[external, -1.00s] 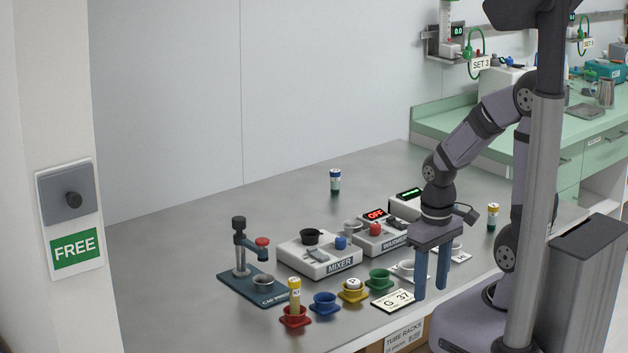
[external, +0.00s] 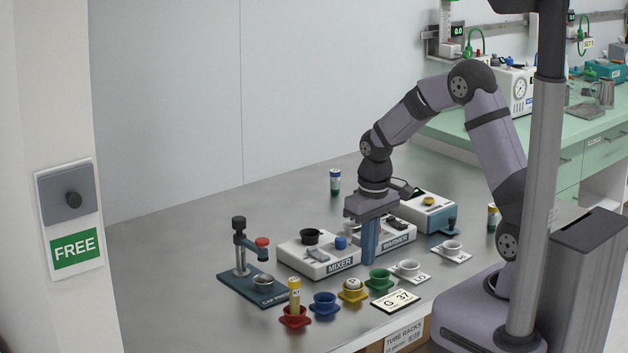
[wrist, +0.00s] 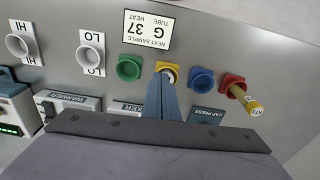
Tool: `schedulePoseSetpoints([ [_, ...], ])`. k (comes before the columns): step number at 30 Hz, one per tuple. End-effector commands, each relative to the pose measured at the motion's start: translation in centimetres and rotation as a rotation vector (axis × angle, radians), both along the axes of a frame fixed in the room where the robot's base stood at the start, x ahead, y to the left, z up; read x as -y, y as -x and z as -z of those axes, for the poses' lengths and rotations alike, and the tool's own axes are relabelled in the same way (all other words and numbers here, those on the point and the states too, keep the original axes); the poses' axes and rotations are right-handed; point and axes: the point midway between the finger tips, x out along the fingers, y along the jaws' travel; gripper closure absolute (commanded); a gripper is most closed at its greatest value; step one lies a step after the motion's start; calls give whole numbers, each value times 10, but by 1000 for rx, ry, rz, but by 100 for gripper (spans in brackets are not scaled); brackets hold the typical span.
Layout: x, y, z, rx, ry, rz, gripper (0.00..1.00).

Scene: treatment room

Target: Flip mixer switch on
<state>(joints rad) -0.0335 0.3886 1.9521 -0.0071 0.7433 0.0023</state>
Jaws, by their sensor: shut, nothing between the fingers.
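The mixer (external: 297,251) is a white box on the steel bench, with a black cup on top, a blue knob (external: 341,242) and a grey lever-like switch (external: 317,256). Its switch position is hard to tell. My gripper (external: 369,262) points down, its fingers shut together and empty, just right of the mixer and in front of the warmer (external: 400,238). I cannot tell whether the fingers touch either box. In the wrist view, the shut fingers (wrist: 163,84) hide part of the mixer (wrist: 125,107); its switch is not visible there.
Green (external: 379,278), yellow, blue and red cups stand in front; a yellow-capped tube (external: 294,290) is in the red one. A cap press (external: 253,277) stands left. A sample card (external: 396,300) lies at the front edge. The bench behind the mixer is mostly clear.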

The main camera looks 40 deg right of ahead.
Motion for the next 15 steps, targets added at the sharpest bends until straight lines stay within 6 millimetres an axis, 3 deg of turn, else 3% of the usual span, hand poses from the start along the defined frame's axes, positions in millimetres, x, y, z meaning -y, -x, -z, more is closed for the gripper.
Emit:
schedulePoseSetpoints([
  [1,-1,-23,-8,36,0,0,100],
  [6,-3,-85,-42,155,-4,6,100],
  [10,-3,-118,-75,240,-6,11,100],
  [15,-4,-140,-102,300,-9,18,100],
])
